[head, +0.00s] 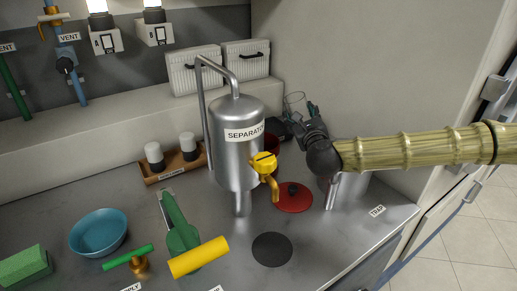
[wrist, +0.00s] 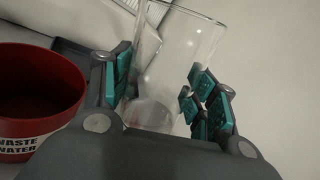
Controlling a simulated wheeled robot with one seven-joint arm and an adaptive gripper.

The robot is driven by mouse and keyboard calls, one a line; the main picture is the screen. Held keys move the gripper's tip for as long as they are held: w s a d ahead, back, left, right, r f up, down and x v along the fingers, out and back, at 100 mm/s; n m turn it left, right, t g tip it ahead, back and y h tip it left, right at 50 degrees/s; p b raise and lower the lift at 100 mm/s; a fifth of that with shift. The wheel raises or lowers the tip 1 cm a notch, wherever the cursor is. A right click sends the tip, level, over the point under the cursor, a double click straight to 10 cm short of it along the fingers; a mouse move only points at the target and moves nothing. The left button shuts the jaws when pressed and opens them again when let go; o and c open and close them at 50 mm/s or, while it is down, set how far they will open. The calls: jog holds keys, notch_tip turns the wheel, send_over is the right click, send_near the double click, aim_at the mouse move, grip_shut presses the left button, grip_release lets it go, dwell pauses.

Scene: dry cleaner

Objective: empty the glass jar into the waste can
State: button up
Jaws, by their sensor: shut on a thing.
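The clear glass jar (wrist: 178,60) is between the teal pads of my gripper (wrist: 165,90), which is shut on it. In the head view the jar (head: 294,101) shows faintly behind the separator, above the counter, with my gripper (head: 300,122) beside it. A pale patch shows low in the jar; I cannot tell whether it is contents or the glass base. The red waste can (wrist: 40,95), labelled WASTE WATER, stands open to the left of the jar in the wrist view. In the head view the can (head: 273,150) is mostly hidden behind the separator.
The steel separator (head: 237,150) with a yellow-handled tap (head: 264,163) stands close to my arm. A red lid (head: 293,197) and a steel vessel labelled TRAP (head: 352,187) are near my forearm.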

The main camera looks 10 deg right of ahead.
jog(key=shift+d+r+m+b, duration=0.2)
jog(key=shift+d+m+b, duration=0.35)
jog(key=shift+m+b, duration=0.65)
jog(key=shift+s+d+r+m+b, duration=0.1)
jog(key=shift+d+r+m+b, duration=0.15)
jog(key=shift+m+b, duration=0.3)
jog(key=shift+d+r+m+b, duration=0.1)
jog(key=shift+r+m+b, duration=0.25)
jog(key=shift+b, duration=0.25)
